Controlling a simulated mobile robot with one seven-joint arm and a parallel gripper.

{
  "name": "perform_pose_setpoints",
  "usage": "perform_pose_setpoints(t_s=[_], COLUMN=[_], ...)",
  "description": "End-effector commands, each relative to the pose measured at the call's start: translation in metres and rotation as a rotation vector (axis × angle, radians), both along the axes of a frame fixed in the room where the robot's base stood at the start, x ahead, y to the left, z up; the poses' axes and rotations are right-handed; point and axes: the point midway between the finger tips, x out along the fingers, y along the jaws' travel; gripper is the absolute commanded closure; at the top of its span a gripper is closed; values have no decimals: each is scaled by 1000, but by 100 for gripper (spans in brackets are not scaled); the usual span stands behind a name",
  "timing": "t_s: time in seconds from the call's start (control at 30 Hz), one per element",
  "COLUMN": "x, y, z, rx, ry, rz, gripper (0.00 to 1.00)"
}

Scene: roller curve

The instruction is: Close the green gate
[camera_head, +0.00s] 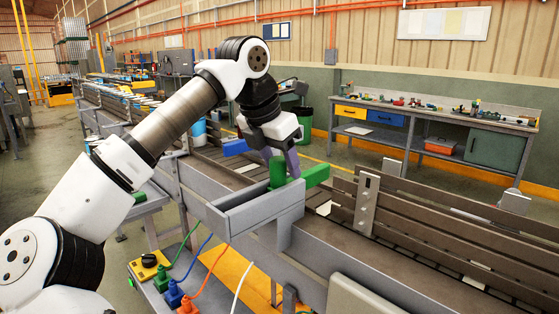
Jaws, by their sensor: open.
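The green gate (316,175) is a short bright green bar that sticks out over the conveyor, with a green upright cylinder (277,172) at its left end by the grey bracket. My gripper (283,163) points down at the green gate, its fingers right behind or beside the green cylinder. The fingers are open. The cylinder partly hides them, and I cannot tell whether they touch the gate. A blue bar (236,147) shows on the far side of the conveyor, left of my gripper.
The conveyor (330,240) runs from back left to front right, with a slatted side rail (450,215) on the right. A metal post (367,204) stands on it. Below, a shelf holds coloured plugs (173,292) with cables. A workbench (430,140) stands behind.

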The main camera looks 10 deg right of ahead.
Motion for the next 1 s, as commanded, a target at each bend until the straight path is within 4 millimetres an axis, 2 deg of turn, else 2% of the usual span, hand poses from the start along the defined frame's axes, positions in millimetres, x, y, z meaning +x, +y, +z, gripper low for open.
perform_pose_setpoints(t_s=[0.17,0.27,0.7,0.83,1.0], x=[-1,-3,-25,-29,-31], y=[1,5,34,39,42], z=[3,13,101,119,127], rx=[1,3,0,-1,-1], ry=[1,0,-1,-1,0], rz=[0,1,1,0,-1], gripper=[47,47,47,47,47])
